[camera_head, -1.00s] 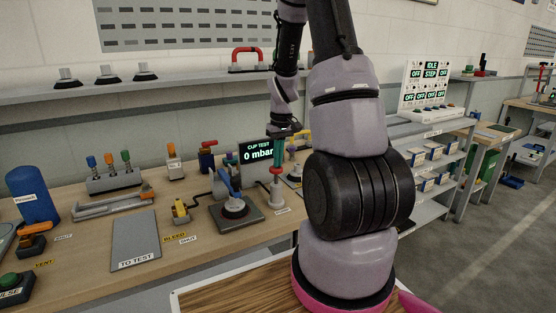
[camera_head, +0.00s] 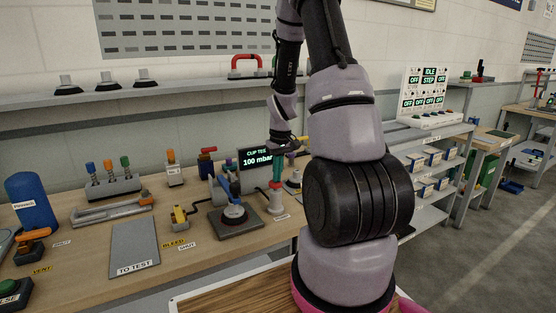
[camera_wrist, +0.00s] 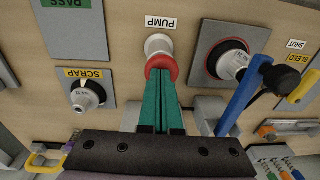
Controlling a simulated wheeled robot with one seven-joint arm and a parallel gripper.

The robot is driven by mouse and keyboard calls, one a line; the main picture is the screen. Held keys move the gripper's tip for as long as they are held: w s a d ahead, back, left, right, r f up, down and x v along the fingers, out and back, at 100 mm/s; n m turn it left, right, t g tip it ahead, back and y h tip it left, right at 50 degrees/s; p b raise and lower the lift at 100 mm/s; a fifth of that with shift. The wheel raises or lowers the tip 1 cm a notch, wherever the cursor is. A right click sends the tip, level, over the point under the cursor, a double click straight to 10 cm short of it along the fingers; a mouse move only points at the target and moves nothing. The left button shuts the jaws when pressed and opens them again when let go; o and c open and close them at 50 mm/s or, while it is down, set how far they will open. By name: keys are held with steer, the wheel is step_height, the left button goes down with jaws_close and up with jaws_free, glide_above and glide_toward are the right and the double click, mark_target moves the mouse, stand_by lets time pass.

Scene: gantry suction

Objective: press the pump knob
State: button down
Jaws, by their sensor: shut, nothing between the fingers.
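The pump knob (camera_wrist: 162,66) has a red top on a pale round post, beside the PUMP label (camera_wrist: 161,22). In the head view the knob (camera_head: 275,187) stands at the bench front, right of the test plate. My gripper (camera_wrist: 161,78) has its green fingers shut together, with the tips at the red top; they appear to touch it. In the head view my gripper (camera_head: 277,178) points down over the knob. The CUP TEST display (camera_head: 257,158) reads 100 mbar, its right edge partly hidden by my arm.
Left of the knob, the test plate (camera_head: 218,228) holds a suction cup with a blue lever (camera_wrist: 243,95). The grey TO TEST plate (camera_head: 134,243) lies bare farther left.

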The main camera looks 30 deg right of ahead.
steer(key=shift+r, duration=0.2)
step_height(320, 180, up, 14)
steer(key=shift+s+d+f, duration=0.25)
steer(key=shift+s+d, duration=0.1)
steer(key=shift+d, duration=0.05)
steer(key=r, duration=0.1)
steer(key=a+r, duration=0.1)
steer(key=r, duration=0.1)
steer(key=shift+s+r+h, duration=0.1)
steer(key=shift+r+h, duration=0.05)
steer(key=shift+h, duration=0.15)
steer(key=shift+a, duration=0.1)
steer(key=f, duration=0.9)
steer(key=w+f, duration=0.1)
steer(key=f, duration=0.4)
